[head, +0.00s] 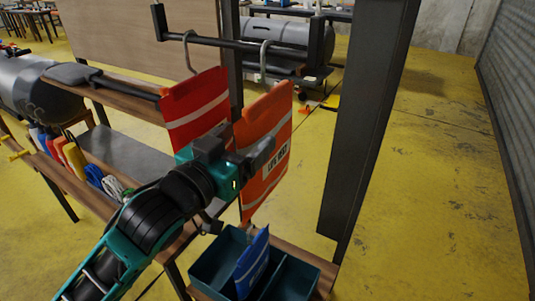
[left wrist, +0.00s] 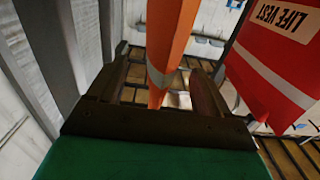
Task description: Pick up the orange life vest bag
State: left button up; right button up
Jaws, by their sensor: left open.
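The orange life vest bag (head: 270,125), with a pale stripe and a white label, hangs from a hook on the rack's bar in the head view. My left gripper (head: 256,156) is in front of it and hides part of its left side. In the left wrist view the orange bag (left wrist: 168,45) shows edge-on between the two open fingers of the left gripper (left wrist: 160,85). The jaws are apart and not closed on it. A red life vest bag (head: 193,105) hangs just left of it, and it also shows at the right of the left wrist view (left wrist: 280,62). My right gripper is not in view.
A dark post (head: 365,110) stands right of the bags. A teal divided bin (head: 215,265) with a blue packet sits below them. A shelf with colored items (head: 70,155) is at left. Yellow floor (head: 440,190) is open at right.

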aim_at(268, 133)
pick_arm(q)
jog(key=shift+x, duration=1.6)
jog(key=shift+c, duration=0.2)
jog(key=shift+s, duration=0.1)
grip_shut()
jog(key=shift+r, duration=0.1)
